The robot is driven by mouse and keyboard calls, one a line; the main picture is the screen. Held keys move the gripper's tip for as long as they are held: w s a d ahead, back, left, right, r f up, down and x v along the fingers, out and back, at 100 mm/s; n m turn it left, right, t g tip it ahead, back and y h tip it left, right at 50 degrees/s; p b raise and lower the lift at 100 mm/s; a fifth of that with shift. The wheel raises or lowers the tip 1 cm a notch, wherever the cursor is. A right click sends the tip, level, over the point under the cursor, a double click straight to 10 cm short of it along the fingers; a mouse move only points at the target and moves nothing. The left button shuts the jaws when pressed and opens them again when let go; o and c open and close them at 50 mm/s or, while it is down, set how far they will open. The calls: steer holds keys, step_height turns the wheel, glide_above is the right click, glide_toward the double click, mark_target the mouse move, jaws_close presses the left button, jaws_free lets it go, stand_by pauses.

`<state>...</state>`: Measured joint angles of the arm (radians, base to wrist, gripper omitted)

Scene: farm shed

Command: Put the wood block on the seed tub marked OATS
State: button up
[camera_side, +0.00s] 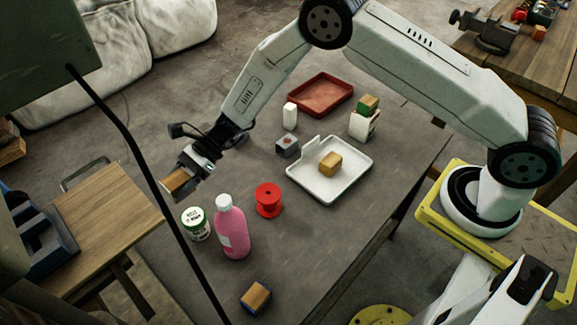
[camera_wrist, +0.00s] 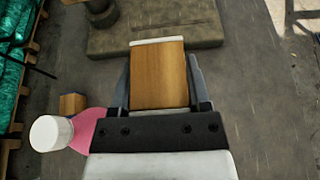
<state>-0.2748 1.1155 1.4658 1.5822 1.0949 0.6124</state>
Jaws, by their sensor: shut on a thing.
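My gripper (camera_side: 181,180) is shut on a wood block (camera_wrist: 158,75), held in the air at the left side of the table. In the side view the held block (camera_side: 175,182) shows at the fingertips. A small white tub with a green top (camera_side: 196,224) stands on the table below and slightly right of my gripper, apart from it. It bears dark lettering too small to read, so I cannot tell whether it says OATS. I cannot make out this tub in the wrist view.
A pink bottle (camera_side: 232,228) with a white cap and a red spool (camera_side: 268,200) stand close by. A white tray (camera_side: 306,183) holds a yellowish block (camera_side: 330,162). A blue-ended block (camera_side: 256,297) lies at the front. A red tray (camera_side: 320,94) is farther back.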

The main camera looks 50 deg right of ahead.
glide_above(192, 216)
steer(key=shift+f, duration=2.9)
steer(key=shift+f, duration=2.1)
steer(key=o, duration=1.3)
steer(key=shift+f, duration=0.15)
steer(key=shift+c, duration=0.2)
steer(key=shift+d+r, duration=0.1)
steer(key=shift+r, duration=0.1)
steer(key=v, duration=1.2)
steer(key=shift+s, duration=0.1)
